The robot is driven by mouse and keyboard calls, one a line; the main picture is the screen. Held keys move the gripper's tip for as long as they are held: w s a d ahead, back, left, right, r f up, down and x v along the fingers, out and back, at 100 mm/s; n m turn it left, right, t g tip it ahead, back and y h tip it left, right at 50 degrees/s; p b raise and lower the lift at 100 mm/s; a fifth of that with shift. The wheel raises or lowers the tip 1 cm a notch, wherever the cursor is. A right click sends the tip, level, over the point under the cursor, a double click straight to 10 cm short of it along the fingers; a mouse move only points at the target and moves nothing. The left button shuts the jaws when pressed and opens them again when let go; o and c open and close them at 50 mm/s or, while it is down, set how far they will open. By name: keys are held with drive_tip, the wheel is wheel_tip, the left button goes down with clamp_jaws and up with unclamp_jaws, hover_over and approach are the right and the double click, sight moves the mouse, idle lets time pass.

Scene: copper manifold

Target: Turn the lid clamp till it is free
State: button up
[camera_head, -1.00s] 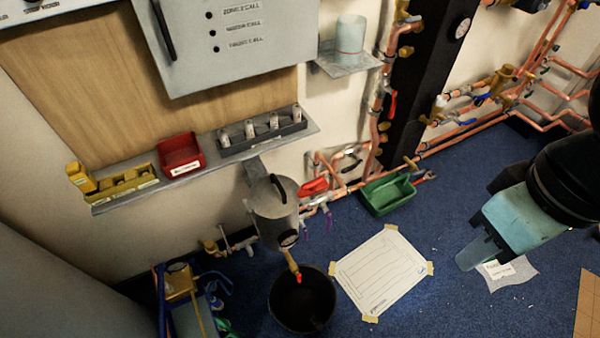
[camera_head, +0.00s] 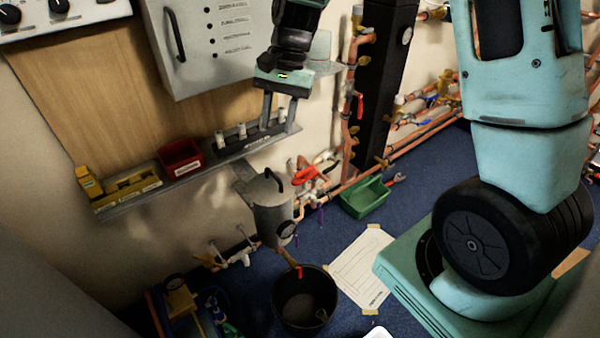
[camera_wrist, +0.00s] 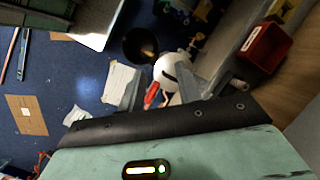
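The grey cylindrical pot (camera_head: 272,212) is fixed below the wall shelf, with a gauge on its front and a black bar (camera_head: 273,180) across its lid. I cannot tell whether this bar is the lid clamp; no other clamp shows clearly. In the wrist view the pale lid (camera_wrist: 172,66) shows between and beyond my fingers. My gripper (camera_head: 280,128) points down, open and empty, above the pot and in front of the shelf's right end. It also shows in the wrist view (camera_wrist: 162,92), fingers spread. It touches neither lid nor bar.
The shelf (camera_head: 205,167) carries a yellow holder (camera_head: 125,188), a red bin (camera_head: 180,157) and a dark rack (camera_head: 250,138). A black bucket (camera_head: 304,300) stands below the pot. A green tray (camera_head: 363,197) is on the floor.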

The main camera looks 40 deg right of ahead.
drive_tip(key=w+d+f+m+b, duration=0.1)
drive_tip(key=w+d+f+m, duration=0.15)
drive_tip(key=d, duration=0.35)
drive_tip(key=w+d+f+m, duration=0.2)
drive_tip(key=w+d+m, duration=0.1)
drive_tip(key=d, duration=0.3)
drive_tip(key=m+t+y, duration=0.1)
drive_tip(key=m, duration=0.2)
approach(305, 169)
drive_tip(key=b+x, duration=0.1)
drive_tip(key=x, duration=0.7)
drive_tip(key=shift+w+a+f, duration=0.1)
drive_tip(key=shift+f, duration=0.15)
clamp_jaws()
